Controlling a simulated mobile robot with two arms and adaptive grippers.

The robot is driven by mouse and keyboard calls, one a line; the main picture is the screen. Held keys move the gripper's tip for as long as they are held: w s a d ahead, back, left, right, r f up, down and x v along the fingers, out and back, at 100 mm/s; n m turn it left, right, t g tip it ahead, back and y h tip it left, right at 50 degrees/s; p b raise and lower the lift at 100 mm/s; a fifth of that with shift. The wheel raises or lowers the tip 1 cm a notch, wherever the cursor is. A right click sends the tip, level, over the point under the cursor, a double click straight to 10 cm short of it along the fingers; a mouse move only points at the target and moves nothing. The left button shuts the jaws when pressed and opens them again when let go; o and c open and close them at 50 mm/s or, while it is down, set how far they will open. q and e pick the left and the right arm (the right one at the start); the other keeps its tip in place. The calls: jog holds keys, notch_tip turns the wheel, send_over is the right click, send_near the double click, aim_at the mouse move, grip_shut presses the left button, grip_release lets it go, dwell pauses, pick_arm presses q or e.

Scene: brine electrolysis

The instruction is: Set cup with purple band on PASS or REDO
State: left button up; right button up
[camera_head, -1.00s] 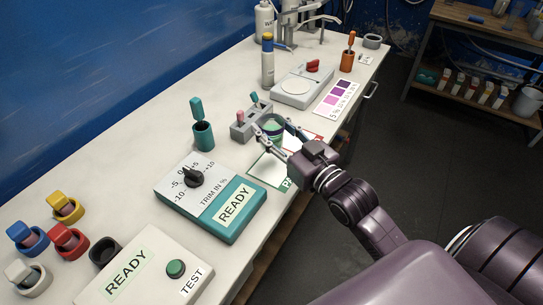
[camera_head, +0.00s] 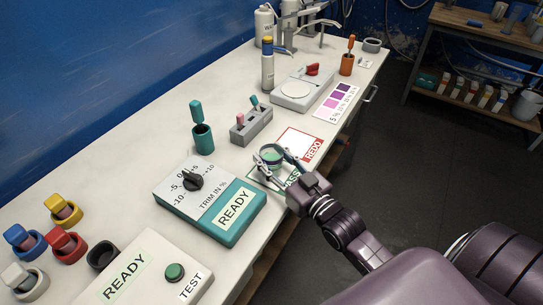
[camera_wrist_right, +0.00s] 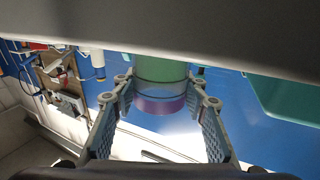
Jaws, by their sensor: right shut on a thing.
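My right gripper (camera_head: 279,161) is shut on the cup (camera_head: 270,156), which holds pale green contents. In the right wrist view the cup (camera_wrist_right: 160,80) sits between the two fingers, and its purple band (camera_wrist_right: 159,104) shows. In the head view the cup is over the green-edged PASS card (camera_head: 262,182), whose lettering is partly hidden by the gripper. I cannot tell whether the cup touches the card. The red-edged REDO card (camera_head: 311,147) lies just beyond it, with nothing on it. My left gripper is not in view.
A teal trim box (camera_head: 240,219) with a dial stands left of the cup. A grey rack (camera_head: 250,126) and a teal holder (camera_head: 203,138) stand behind. A scale (camera_head: 300,92) and a purple colour chart (camera_head: 338,101) lie farther back. The table's front edge is close by.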

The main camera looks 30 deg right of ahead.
jog(key=o, duration=1.2)
jog(key=shift+f, duration=0.1)
jog(key=shift+c, duration=0.2)
jog(key=shift+o, duration=0.7)
jog(key=shift+s, duration=0.1)
jog(key=s+d+b, duration=0.1)
jog(key=s, duration=1)
jog(key=shift+s+d, duration=0.35)
